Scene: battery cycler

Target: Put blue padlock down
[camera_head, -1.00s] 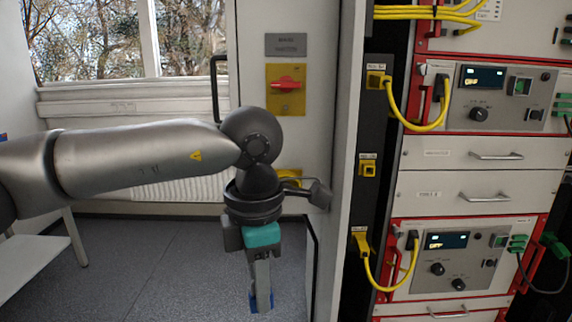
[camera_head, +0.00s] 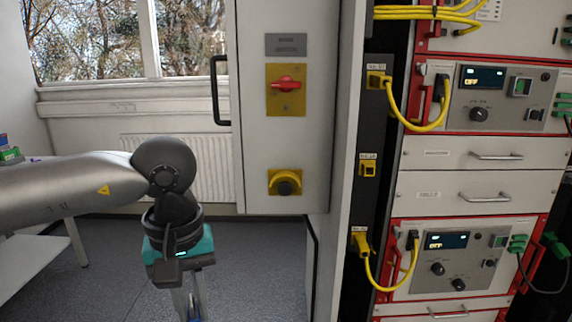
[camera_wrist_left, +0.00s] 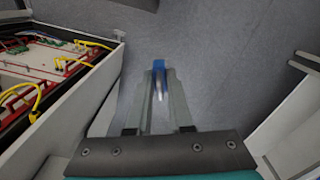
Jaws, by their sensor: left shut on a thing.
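My left gripper (camera_head: 190,305) points down over the floor, left of the grey cabinet, its fingertips cut off by the bottom edge of the head view. In the left wrist view my left gripper (camera_wrist_left: 159,95) is shut on the blue padlock (camera_wrist_left: 159,65). The padlock's blue body shows at the fingertips with its metal shackle between the fingers. My right gripper is in neither view.
The cabinet (camera_head: 245,120) carries a red switch (camera_head: 286,84) and a yellow-black knob (camera_head: 285,184). An equipment rack with yellow cables (camera_head: 370,270) stands at right. A white table (camera_head: 35,262) is at left. Grey floor (camera_head: 255,265) is clear between.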

